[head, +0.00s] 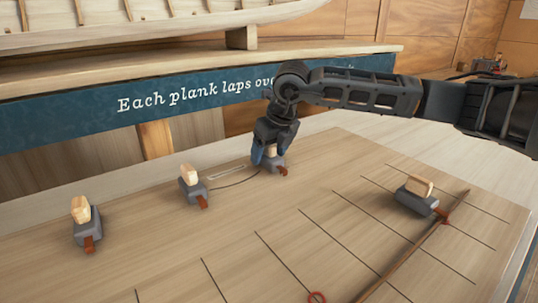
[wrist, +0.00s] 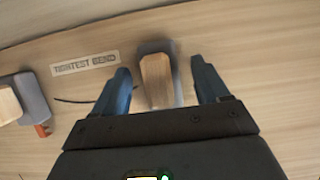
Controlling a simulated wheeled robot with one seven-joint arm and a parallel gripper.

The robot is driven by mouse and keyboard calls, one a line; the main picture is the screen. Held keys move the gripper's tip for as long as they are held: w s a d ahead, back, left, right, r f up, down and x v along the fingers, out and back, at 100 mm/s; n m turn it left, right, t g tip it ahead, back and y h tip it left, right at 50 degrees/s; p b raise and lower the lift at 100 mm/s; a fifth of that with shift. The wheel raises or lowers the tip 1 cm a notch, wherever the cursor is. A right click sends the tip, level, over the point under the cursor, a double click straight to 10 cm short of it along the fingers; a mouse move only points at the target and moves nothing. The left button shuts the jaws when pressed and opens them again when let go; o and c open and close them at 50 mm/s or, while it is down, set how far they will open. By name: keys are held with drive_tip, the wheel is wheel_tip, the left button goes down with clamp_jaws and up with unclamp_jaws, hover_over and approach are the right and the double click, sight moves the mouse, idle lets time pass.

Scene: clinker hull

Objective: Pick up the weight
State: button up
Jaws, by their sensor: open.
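A grey weight with a pale wooden handle and a red-brown tip stands on the wooden board. In the head view this weight (head: 276,162) is partly hidden by my gripper (head: 265,157), which is lowered over it. In the wrist view the same weight (wrist: 157,80) lies between the two blue fingers of my open gripper (wrist: 163,84), one finger on each side with visible gaps. Similar weights stand to its left in the head view, one nearer (head: 191,185) and one farther (head: 84,222). Another weight (head: 418,196) is on the right by a thin batten.
The board (head: 190,255) carries a dark grid and a thin brown batten (head: 400,262). A "TIGHTEST BEND" label (wrist: 85,63) and a thin curved line lie beside the weight. A blue lettered panel (head: 80,112) and the hull (head: 130,22) rise behind.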

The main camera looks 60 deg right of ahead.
drive_tip(key=shift+w+f, duration=0.1)
drive_tip(key=shift+f, duration=0.1)
drive_tip(key=shift+c, duration=0.4)
clamp_jaws()
drive_tip(key=shift+r, duration=0.1)
